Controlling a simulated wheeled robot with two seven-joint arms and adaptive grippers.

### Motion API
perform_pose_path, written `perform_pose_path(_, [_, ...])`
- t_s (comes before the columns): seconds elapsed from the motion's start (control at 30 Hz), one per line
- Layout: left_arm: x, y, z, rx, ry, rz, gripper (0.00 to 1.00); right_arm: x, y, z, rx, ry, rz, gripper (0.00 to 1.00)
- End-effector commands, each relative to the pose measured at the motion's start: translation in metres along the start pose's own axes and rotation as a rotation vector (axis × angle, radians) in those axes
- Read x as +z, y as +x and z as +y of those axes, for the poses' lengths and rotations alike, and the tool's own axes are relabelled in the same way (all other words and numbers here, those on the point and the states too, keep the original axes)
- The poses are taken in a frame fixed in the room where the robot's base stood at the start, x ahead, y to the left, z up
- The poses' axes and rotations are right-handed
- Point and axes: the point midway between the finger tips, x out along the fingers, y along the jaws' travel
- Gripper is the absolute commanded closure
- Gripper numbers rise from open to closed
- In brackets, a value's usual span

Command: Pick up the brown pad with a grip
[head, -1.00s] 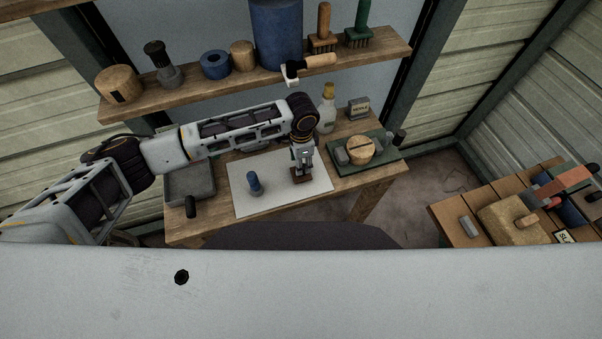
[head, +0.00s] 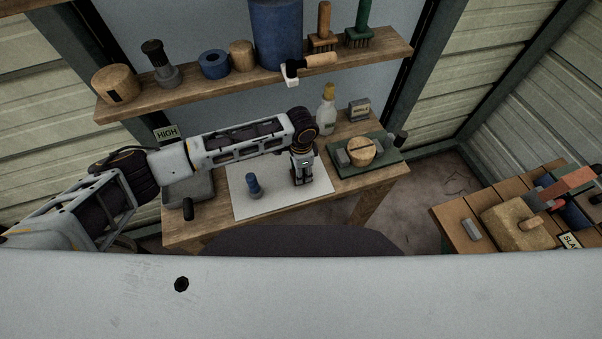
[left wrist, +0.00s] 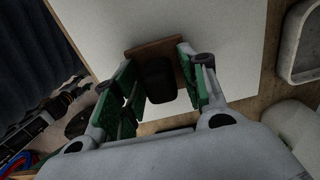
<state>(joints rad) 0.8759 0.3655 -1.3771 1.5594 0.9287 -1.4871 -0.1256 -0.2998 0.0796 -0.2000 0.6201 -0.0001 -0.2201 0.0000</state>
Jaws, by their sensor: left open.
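The brown pad (left wrist: 146,50) with its dark grip (left wrist: 159,80) lies on the white sheet (left wrist: 222,45) on the bench. In the left wrist view my left gripper (left wrist: 157,65) is open, with one green-lined finger on each side of the pad and grip. Whether the fingers touch it is not clear. In the head view my left gripper (head: 303,178) points down at the right part of the white sheet (head: 240,205) and hides the pad. My right gripper is in neither view.
A green tray (head: 385,168) with a round wooden piece is to the right. A grey tray (head: 203,190) is at the left. A loaded shelf (head: 190,100) runs behind.

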Motion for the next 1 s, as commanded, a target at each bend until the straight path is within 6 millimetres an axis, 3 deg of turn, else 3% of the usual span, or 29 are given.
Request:
perform_pose_path(0.07, [0.0000,-0.0001,0.0000,0.000,0.000,0.000,0.57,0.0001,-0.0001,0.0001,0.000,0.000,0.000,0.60])
perform_pose_path(0.4, [0.0001,-0.0002,-0.0001,0.000,0.000,0.000,1.00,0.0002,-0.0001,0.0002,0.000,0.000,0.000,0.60])
perform_pose_path(1.0, [0.0000,-0.0073,-0.0001,0.000,0.000,0.000,1.00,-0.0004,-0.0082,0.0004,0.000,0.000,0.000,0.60])
